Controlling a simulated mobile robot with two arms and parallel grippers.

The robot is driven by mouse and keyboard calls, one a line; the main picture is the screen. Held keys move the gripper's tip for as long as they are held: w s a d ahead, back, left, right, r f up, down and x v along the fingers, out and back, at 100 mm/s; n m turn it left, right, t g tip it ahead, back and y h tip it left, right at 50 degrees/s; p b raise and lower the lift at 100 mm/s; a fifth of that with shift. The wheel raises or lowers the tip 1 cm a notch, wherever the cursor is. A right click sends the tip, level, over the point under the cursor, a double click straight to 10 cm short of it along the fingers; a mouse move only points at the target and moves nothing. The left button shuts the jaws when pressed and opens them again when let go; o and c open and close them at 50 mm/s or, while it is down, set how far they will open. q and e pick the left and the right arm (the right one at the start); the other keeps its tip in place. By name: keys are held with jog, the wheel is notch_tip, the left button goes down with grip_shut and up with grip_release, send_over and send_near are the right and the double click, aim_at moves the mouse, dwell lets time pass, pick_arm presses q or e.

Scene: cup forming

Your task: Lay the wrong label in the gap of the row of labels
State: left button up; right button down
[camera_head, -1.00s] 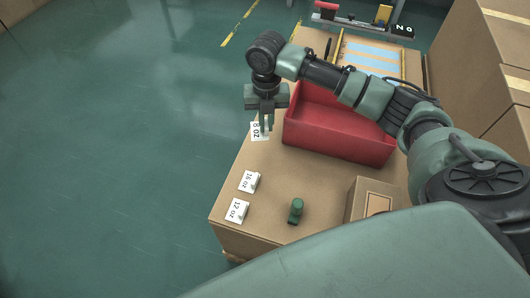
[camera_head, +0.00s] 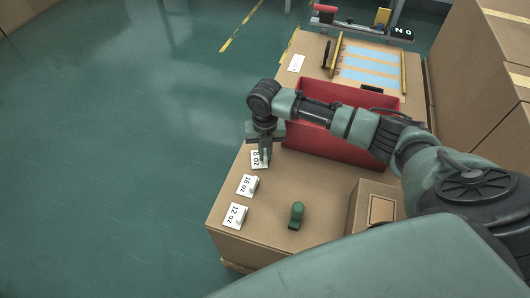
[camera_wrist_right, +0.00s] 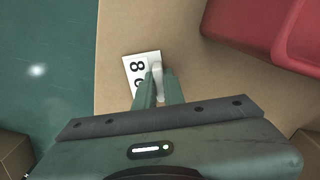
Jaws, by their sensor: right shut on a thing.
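My right gripper (camera_head: 264,157) is shut on the white 8 oz label (camera_head: 256,160) at the left edge of the cardboard table. In the right wrist view, its fingers (camera_wrist_right: 158,88) grip a white raised part of the label (camera_wrist_right: 134,67), which is close to the board; I cannot tell whether it touches. The 16 oz label (camera_head: 246,186) lies just nearer along the edge, and the 12 oz label (camera_head: 235,217) lies nearer still. A white label (camera_head: 296,63) lies at the far left of the table, its print unreadable. My left gripper is not in view.
A red bin (camera_head: 338,147) stands right of my right gripper. A small green object (camera_head: 297,214) and a cardboard box (camera_head: 374,207) stand at the near right. Blue strips (camera_head: 372,67) lie at the back. Board between the labels and green object is clear.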

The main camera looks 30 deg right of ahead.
aim_at(265, 153)
jog(key=shift+f, duration=0.15)
jog(key=c, duration=1.5)
grip_release()
